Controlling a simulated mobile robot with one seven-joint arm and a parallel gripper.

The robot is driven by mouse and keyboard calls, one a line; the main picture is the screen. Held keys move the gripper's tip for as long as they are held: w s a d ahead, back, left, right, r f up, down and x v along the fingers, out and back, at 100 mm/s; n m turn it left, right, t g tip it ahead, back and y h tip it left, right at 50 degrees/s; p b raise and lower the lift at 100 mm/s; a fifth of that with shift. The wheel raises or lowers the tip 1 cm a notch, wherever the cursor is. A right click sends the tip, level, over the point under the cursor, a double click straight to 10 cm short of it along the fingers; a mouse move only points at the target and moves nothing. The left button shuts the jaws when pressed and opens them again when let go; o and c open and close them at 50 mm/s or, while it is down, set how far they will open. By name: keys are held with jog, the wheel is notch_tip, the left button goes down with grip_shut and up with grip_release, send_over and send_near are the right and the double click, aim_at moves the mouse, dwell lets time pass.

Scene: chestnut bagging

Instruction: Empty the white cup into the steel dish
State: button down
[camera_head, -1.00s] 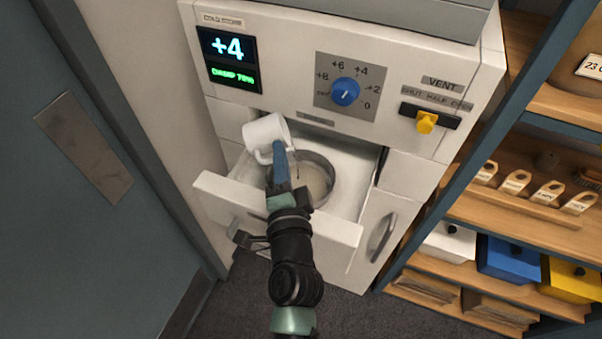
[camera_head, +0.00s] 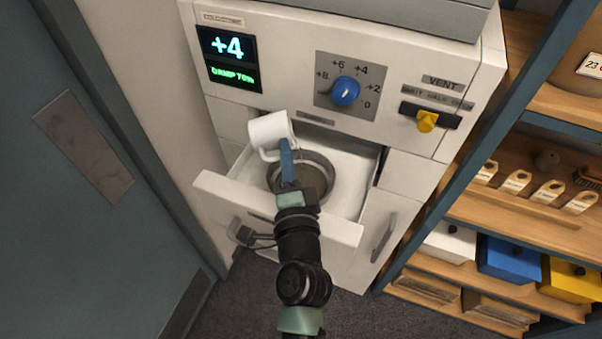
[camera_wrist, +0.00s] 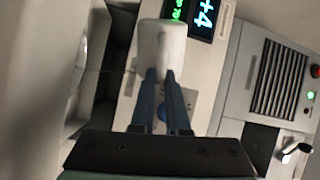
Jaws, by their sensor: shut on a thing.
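The white cup (camera_head: 270,131) is held tilted over the open drawer, above the back left of the steel dish (camera_head: 327,169). My gripper (camera_head: 287,153) is shut on the cup's handle side; the wrist view shows its two blue fingers (camera_wrist: 160,82) meeting the white cup (camera_wrist: 161,42). The round steel dish sits in the drawer and is partly hidden behind my gripper and arm. A greyish inside of the dish shows. I cannot see into the cup or tell what it holds.
The open white drawer (camera_head: 335,233) surrounds the dish. Above it are a blue dial (camera_head: 345,91), a lit display (camera_head: 229,58) and a yellow vent slider (camera_head: 427,121). A grey door (camera_head: 85,150) stands at left, wooden shelves (camera_head: 525,205) at right.

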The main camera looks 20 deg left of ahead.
jog(key=shift+s+a+f+m+b, duration=0.15)
jog(key=shift+f+m+b, duration=0.15)
jog(key=shift+m, duration=0.2)
jog(key=shift+s+a+f+m+b, duration=0.15)
jog(key=shift+f+m, duration=0.15)
jog(key=shift+m, duration=0.2)
dwell(0.4)
jog(key=shift+w+d+r+m, duration=0.1)
jog(key=shift+d+m, duration=0.15)
jog(key=shift+m, duration=0.25)
